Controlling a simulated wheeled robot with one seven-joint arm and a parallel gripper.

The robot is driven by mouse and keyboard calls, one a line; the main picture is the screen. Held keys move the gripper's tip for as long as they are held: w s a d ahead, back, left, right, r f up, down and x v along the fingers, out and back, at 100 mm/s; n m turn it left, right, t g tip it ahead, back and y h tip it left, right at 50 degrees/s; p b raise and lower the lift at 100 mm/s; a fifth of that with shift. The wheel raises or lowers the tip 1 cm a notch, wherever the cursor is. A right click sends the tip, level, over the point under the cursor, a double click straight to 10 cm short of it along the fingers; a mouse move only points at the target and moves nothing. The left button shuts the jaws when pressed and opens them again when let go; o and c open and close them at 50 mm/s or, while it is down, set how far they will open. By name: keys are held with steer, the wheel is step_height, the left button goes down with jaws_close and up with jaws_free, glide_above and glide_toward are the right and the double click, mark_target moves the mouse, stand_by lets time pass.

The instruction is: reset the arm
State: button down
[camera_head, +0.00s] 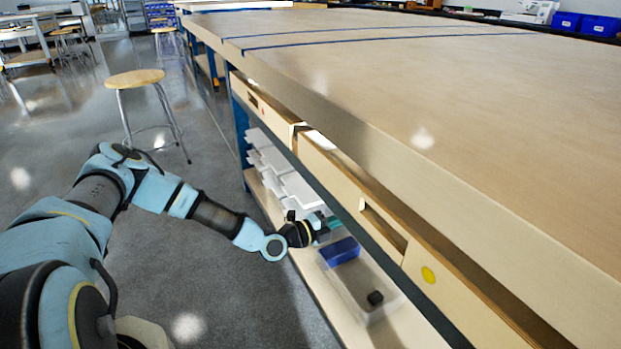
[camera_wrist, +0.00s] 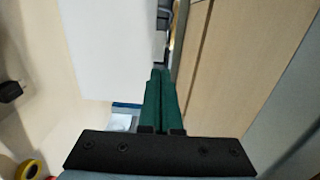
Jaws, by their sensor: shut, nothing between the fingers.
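My arm reaches from the lower left toward the workbench in the head view. My gripper (camera_head: 326,226) is at the bench's open side, below the drawer fronts and above the lower shelf. In the wrist view, the two green fingers of my gripper (camera_wrist: 160,75) lie together with nothing between them. In the head view the fingertips are small and partly hidden beside the white trays.
The wooden bench (camera_head: 450,120) has drawer fronts (camera_head: 330,172) close above my gripper. Stacked white trays (camera_head: 290,185) and a clear bin (camera_head: 365,290) with a blue box (camera_head: 340,250) and a black object (camera_head: 375,298) are on the lower shelf. A stool (camera_head: 135,78) stands on open floor.

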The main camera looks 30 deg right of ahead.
steer(key=w+a+r+n+t+y, duration=0.1)
steer(key=a+r+n+y, duration=0.55)
steer(key=a+n, duration=0.75)
steer(key=w+a+r+n+t+y, duration=0.1)
steer(key=a+r+n+y, duration=0.6)
steer(key=a, duration=1.2)
steer(key=w+a+r+n+t+y, duration=0.1)
steer(key=a+r+n+y, duration=0.3)
steer(key=a+r+n, duration=0.75)
steer(key=a+r+n+p, duration=0.1)
steer(key=a+r+p, duration=0.1)
steer(key=r+p, duration=0.6)
steer(key=a+r+n+p, duration=0.1)
steer(key=a+r+p, duration=0.2)
steer(key=r+p, duration=0.6)
steer(key=p, duration=0.4)
steer(key=shift+r+n, duration=0.25)
steer(key=shift+n, duration=0.1)
steer(key=shift+f, duration=0.1)
